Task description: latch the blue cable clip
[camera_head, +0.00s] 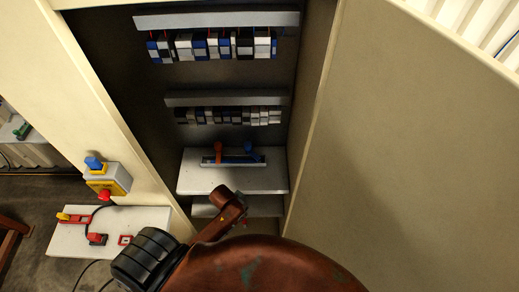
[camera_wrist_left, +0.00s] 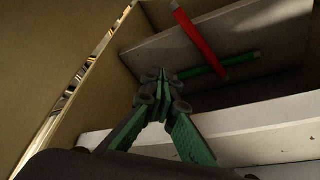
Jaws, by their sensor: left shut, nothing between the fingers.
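The blue cable clip (camera_head: 254,153) sits at the right end of a pale strip on the white shelf inside the cabinet, in the head view. Its blue arm slants up to the left. An orange-brown clip (camera_head: 218,152) stands upright near the strip's left end. Dark lines run between them; the clip's latch is too small to make out. My left gripper (camera_wrist_left: 161,78) shows in the left wrist view with its green and black fingers together and empty. I cannot make out its fingers in the head view. The blue clip is not seen in the wrist view. My right gripper is in neither view.
In the wrist view, a red bar (camera_wrist_left: 200,42) and a green bar (camera_wrist_left: 220,65) lie near a pale panel. Rows of modules (camera_head: 212,46) fill the cabinet above the shelf. A large door or panel (camera_head: 410,150) bounds the right. A side shelf (camera_head: 150,217) holds small red parts.

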